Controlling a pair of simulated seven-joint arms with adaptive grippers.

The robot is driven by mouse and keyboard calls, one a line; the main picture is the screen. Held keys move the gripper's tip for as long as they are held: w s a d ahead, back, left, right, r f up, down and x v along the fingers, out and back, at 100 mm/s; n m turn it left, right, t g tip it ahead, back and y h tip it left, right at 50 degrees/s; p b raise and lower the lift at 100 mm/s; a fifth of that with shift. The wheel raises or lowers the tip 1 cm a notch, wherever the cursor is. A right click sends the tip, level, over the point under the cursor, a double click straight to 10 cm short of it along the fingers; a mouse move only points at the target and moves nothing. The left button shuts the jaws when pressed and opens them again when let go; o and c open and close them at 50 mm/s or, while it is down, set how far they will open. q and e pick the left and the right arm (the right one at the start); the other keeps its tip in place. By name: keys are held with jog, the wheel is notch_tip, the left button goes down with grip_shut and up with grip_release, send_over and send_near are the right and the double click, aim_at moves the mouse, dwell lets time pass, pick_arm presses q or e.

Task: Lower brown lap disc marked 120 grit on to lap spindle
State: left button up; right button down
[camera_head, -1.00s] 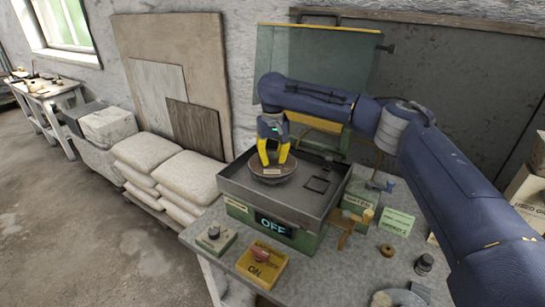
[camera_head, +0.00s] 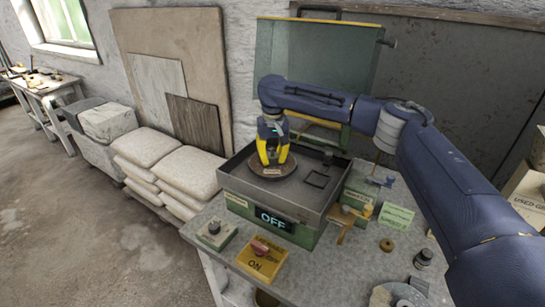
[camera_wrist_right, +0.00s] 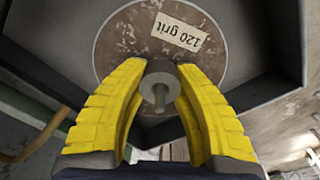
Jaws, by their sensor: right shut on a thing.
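In the right wrist view the disc (camera_wrist_right: 115,50) carries a pale label (camera_wrist_right: 180,33) reading 120 grit. My right gripper (camera_head: 272,162) comes from above with its yellow fingers shut on the grey hub (camera_wrist_right: 160,80) at the disc's centre. A thin pin shows at the hub's near end. The lap spindle is hidden under the disc, so I cannot tell whether they touch. My left gripper is out of view.
The machine's display (camera_head: 272,219) reads OFF. A yellow ON switch box (camera_head: 262,258) and a grey-green knob box (camera_head: 215,232) stand in front. A brown ring (camera_head: 386,245) and a dark jar (camera_head: 423,259) lie to the right. The tray walls surround the disc.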

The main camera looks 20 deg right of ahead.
aim_at(272, 149)
jog(key=shift+f, duration=0.4)
jog(key=c, duration=1)
grip_release()
jog(key=shift+c, duration=0.2)
jog(key=shift+r, duration=0.2)
jog(key=shift+r, duration=1.8)
jog(key=shift+a, duration=0.1)
